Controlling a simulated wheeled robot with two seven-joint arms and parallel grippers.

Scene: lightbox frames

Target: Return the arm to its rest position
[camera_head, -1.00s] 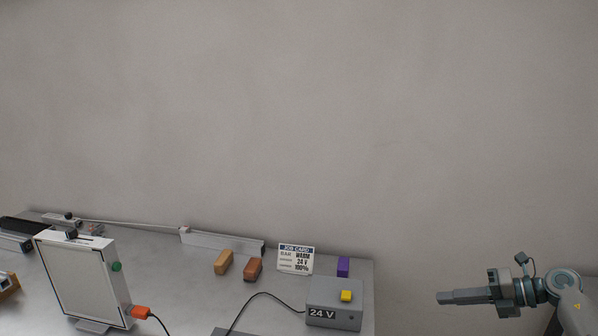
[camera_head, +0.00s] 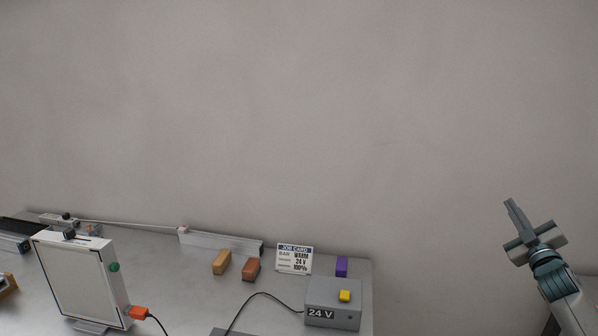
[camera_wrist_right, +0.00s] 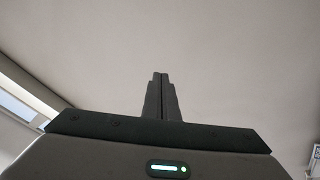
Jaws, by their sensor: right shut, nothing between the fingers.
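My right gripper (camera_head: 513,206) is at the right side of the head view, beyond the table's right edge. It points up and slightly left, its fingers are together, and it holds nothing. In the right wrist view its two fingers (camera_wrist_right: 160,76) lie side by side, with a plain pale surface behind them. My left gripper is in neither view.
The metal table (camera_head: 195,307) fills the lower left. The wall behind is bare.

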